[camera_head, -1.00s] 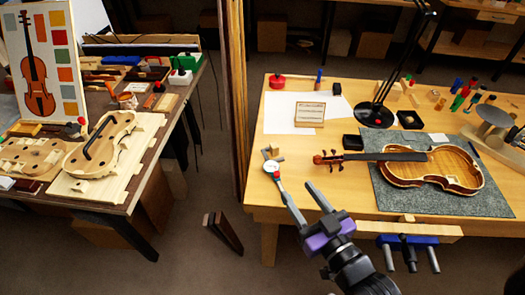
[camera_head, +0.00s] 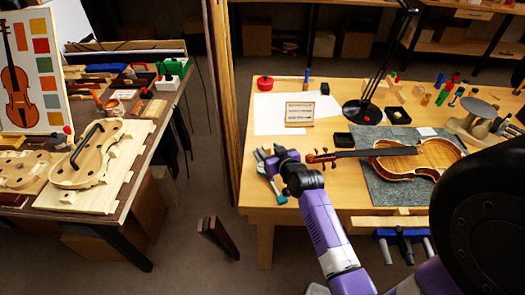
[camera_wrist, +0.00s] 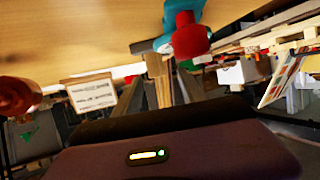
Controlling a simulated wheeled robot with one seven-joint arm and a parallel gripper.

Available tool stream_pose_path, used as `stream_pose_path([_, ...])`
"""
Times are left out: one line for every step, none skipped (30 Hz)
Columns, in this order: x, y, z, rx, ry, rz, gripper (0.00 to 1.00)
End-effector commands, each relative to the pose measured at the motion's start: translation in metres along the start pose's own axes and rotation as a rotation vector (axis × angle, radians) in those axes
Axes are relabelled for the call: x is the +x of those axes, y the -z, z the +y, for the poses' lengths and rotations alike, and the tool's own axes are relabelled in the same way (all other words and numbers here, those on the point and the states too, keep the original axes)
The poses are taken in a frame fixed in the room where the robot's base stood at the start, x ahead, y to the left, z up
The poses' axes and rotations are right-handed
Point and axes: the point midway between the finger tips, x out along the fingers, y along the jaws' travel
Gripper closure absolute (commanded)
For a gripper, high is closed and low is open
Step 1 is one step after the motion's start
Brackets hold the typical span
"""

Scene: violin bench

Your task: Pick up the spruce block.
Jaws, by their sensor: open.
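The spruce block (camera_wrist: 154,66) is a small pale wooden piece, seen in the wrist view between the two grey fingers of my gripper (camera_wrist: 158,85). The fingers stand apart, and I cannot tell whether either touches it. In the head view my gripper (camera_head: 266,152) is low over the left end of the right bench, and the block is mostly hidden by it.
A violin (camera_head: 405,157) lies on a grey mat (camera_head: 380,190), its scroll just right of my gripper. A framed card (camera_head: 300,114), a black box (camera_head: 344,139) and a lamp base (camera_head: 362,112) stand behind. Bare wood shows near the bench's left front edge.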

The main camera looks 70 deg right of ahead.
Motion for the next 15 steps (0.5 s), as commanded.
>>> stream_pose_path([0.006,0.001,0.001,0.001,-0.001,0.002,0.51])
stream_pose_path([0.009,0.001,0.001,0.001,-0.001,0.002,0.51])
stream_pose_path([0.013,0.002,0.001,0.000,-0.001,0.002,0.51])
stream_pose_path([0.015,0.001,0.001,0.000,-0.001,0.002,0.51])
stream_pose_path([0.017,0.001,0.001,0.000,-0.001,0.002,0.51])
stream_pose_path([0.020,0.001,0.001,-0.001,-0.001,0.001,0.51])
stream_pose_path([0.023,0.001,0.001,-0.001,-0.001,0.001,0.51])
stream_pose_path([0.026,0.001,0.001,-0.001,-0.001,0.003,0.51])
stream_pose_path([0.031,0.001,0.002,0.000,-0.001,0.002,0.51])
stream_pose_path([0.034,0.001,0.003,0.000,-0.002,0.002,0.51])
stream_pose_path([0.039,0.000,0.003,0.001,-0.001,0.002,0.51])
stream_pose_path([0.044,0.000,0.003,0.000,-0.002,0.002,0.51])
stream_pose_path([0.047,0.000,0.004,0.000,-0.002,0.003,0.51])
stream_pose_path([0.052,-0.001,0.003,0.000,-0.001,0.003,0.51])
stream_pose_path([0.056,-0.001,0.003,0.000,0.000,0.003,0.51])
